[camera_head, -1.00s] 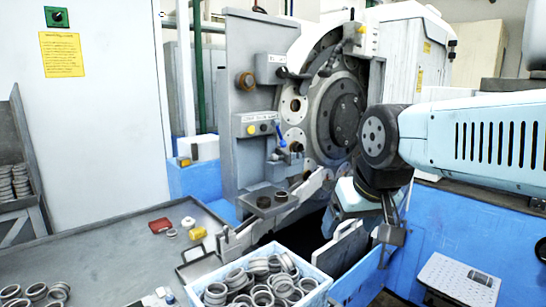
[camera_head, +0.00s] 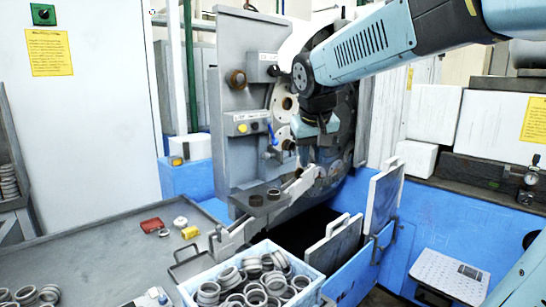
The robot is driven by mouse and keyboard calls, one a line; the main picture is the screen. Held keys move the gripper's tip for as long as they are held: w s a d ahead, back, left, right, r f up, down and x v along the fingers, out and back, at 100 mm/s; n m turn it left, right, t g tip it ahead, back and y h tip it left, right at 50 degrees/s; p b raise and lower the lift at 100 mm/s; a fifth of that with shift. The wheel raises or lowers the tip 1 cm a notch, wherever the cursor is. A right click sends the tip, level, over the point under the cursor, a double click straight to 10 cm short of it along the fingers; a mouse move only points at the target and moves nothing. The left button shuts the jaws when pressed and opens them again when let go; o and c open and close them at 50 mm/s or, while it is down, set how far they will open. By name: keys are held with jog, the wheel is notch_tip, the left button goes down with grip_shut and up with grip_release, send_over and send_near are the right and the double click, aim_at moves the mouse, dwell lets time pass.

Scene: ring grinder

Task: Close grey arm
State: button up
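A long grey arm (camera_head: 270,215) slants from the tray side at lower left up to the right, in front of the grinder's round wheel face. Its upper right end lies below my gripper (camera_head: 318,148). My gripper hangs from my pale blue arm, pointing down in front of the wheel. Its fingers are small and dark against the machine, so I cannot tell whether they are open or shut, or whether they touch the grey arm. The gripper and wrist hide much of the wheel.
A grey panel (camera_head: 228,110) with knobs and a blue lever (camera_head: 272,134) stands left of the wheel. A blue-white crate of rings (camera_head: 187,288) stands in front. Upright grey plates (camera_head: 384,198) rise at the right by a dark opening. A grey tray table (camera_head: 110,262) fills the left.

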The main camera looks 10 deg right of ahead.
jog(key=shift+h, duration=0.7)
jog(key=w+a, duration=0.1)
jog(key=w, duration=0.4)
jog(key=w+a, duration=0.1)
jog(key=w, duration=0.4)
jog(key=w+a, duration=0.1)
jog(key=w, duration=0.4)
jog(key=shift+r, duration=0.4)
grip_shut()
jog(key=h, duration=0.2)
send_near(274, 155)
jog(key=s+a, duration=0.5)
jog(key=w+d+f, duration=0.1)
jog(key=d+f, duration=0.1)
jog(key=w+d+f, duration=0.3)
jog(key=d+f, duration=0.1)
jog(key=f, duration=0.1)
jog(key=shift+w+d, duration=0.15)
jog(key=shift+w, duration=0.15)
jog(key=shift+w+d+n+t, duration=0.2)
jog(key=shift+d+n+t, duration=0.1)
jog(key=shift+d, duration=0.55)
